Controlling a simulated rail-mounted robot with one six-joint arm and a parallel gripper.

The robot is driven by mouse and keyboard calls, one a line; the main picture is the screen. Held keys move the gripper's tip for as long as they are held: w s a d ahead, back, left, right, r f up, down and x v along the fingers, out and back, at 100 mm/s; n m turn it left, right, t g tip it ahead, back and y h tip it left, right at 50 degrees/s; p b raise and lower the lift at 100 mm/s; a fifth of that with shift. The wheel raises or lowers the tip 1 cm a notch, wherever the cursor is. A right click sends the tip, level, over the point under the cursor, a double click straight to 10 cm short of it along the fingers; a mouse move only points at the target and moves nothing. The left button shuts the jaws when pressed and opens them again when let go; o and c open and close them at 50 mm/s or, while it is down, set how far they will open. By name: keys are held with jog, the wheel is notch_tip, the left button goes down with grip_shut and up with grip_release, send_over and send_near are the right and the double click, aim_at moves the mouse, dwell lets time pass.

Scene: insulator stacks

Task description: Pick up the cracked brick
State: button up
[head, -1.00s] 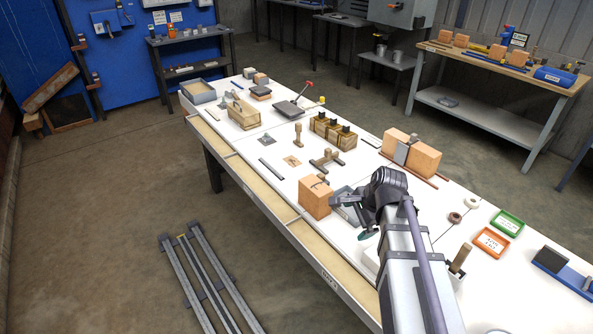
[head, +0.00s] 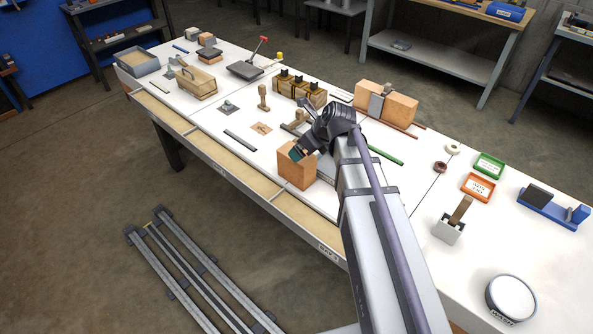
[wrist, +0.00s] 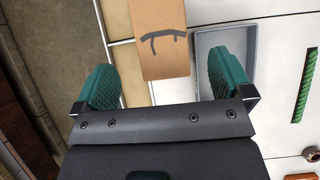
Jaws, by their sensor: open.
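An orange-tan brick (head: 296,172) stands near the table's front edge in the head view. In the wrist view the same brick (wrist: 158,60) shows a dark, branching crack mark on its top face. My gripper (head: 302,152) is at the top of this brick in the head view, partly covering it. In the wrist view my gripper (wrist: 167,82) is open, with green pads on either side and a gap to each side of the brick.
A grey tray (wrist: 250,42) lies just right of the brick, partly behind the right pad. A green rod (head: 386,155) lies further right. Two larger bricks (head: 402,110) with a grey plate between them stand behind. The wooden front ledge (head: 235,174) runs along the table's near side.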

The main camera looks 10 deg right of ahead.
aim_at(297, 166)
jog(key=b+x, duration=0.1)
jog(key=x, duration=0.2)
jog(key=shift+s+d, duration=0.1)
jog(key=shift+d, duration=0.05)
jog(key=b+x, duration=0.4)
jog(key=x, duration=0.1)
jog(key=shift+s+d, duration=0.1)
jog(key=shift+w+f+b, duration=0.2)
jog(key=shift+f+b, duration=0.05)
jog(key=shift+b, duration=0.05)
jog(key=shift+r, duration=0.2)
jog(key=c, duration=1.3)
